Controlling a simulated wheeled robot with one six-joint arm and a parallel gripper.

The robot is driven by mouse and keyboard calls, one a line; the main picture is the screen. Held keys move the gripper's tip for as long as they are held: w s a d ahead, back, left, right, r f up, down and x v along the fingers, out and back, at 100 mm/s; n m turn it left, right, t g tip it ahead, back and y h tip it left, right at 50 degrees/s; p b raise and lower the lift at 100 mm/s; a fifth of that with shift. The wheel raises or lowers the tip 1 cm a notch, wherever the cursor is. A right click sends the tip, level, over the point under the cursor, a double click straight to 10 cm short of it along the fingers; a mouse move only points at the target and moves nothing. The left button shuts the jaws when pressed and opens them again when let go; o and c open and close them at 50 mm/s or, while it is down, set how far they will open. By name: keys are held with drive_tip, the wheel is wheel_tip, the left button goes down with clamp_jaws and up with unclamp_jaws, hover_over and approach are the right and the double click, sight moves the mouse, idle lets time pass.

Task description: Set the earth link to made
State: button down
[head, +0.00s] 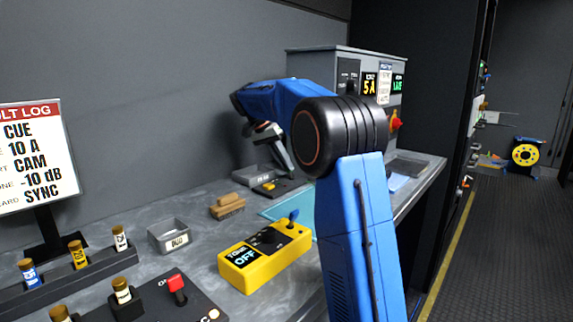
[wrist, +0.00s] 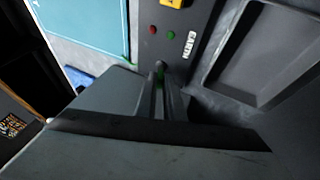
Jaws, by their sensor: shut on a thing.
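The earth link unit is a dark panel lettered EARTH (wrist: 190,45) in the wrist view, with a red dot and a green dot beside the lettering. A yellow part shows at its top edge. My gripper (wrist: 160,85) is over the panel with its two fingers close together, shut on a small green-tipped part (wrist: 160,69) of the unit. Most of that part is hidden between the fingers, so its position cannot be told. In the head view the dark unit (head: 284,187) with a yellow piece lies under my gripper, small and partly hidden by my arm.
A grey tray (wrist: 252,60) lies close at the right in the wrist view. A pale blue mat (wrist: 88,25) is at the upper left. In the head view a yellow tone box (head: 265,262), a wooden brush (head: 228,207) and a grey bin (head: 169,237) stand on the bench nearer me.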

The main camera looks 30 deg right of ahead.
idle(0.4)
drive_tip(key=c, duration=1.9)
unclamp_jaws()
drive_tip(key=shift+o, duration=0.2)
drive_tip(key=v, duration=0.7)
drive_tip(key=shift+w+a+r, duration=0.15)
